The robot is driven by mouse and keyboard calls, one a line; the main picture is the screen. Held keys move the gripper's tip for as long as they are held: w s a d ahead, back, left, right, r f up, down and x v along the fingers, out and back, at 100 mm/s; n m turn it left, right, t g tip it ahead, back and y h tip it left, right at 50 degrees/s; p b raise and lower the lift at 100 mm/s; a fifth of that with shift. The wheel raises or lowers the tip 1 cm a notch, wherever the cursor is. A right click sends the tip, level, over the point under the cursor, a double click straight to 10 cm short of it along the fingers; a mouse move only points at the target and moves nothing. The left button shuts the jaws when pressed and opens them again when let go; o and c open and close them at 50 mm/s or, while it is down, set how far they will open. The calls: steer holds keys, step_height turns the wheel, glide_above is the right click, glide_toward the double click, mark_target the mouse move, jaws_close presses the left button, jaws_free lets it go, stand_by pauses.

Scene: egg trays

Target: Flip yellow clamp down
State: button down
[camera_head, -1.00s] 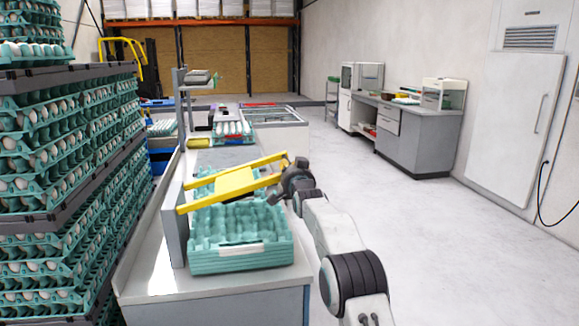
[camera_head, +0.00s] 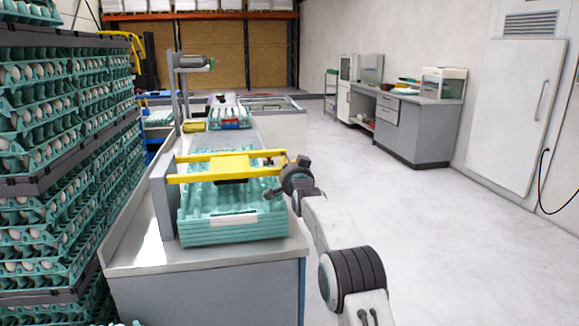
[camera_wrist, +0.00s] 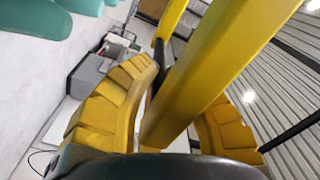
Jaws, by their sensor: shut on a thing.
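The yellow clamp (camera_head: 217,167) is a frame of bars hinged at a grey post on its left. It lies roughly level just above the stack of teal egg trays (camera_head: 230,225) on the counter. I cannot tell whether it touches the top tray. My gripper (camera_head: 280,180) is at the clamp's right end. In the wrist view a yellow bar (camera_wrist: 205,70) of the clamp runs between my yellow-padded fingers (camera_wrist: 165,115), which are shut around it. Part of the clamp's right end is hidden behind my gripper.
A tall stack of egg trays with white eggs (camera_head: 60,130) stands on the left. The counter (camera_head: 150,262) carries the teal trays, with more equipment behind. A grey bench (camera_head: 415,130) stands at the back right. The floor (camera_head: 430,230) on the right is clear.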

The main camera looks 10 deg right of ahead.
steer(key=shift+a+f, duration=0.15)
steer(key=shift+f, duration=0.4)
steer(key=c, duration=1.2)
jaws_free()
steer(key=shift+c, duration=0.2)
steer(key=shift+r, duration=0.1)
steer(key=shift+s, duration=0.1)
steer(key=shift+s+r, duration=0.1)
steer(key=shift+s, duration=0.3)
steer(key=s, duration=1.1)
steer(key=shift+a, duration=0.1)
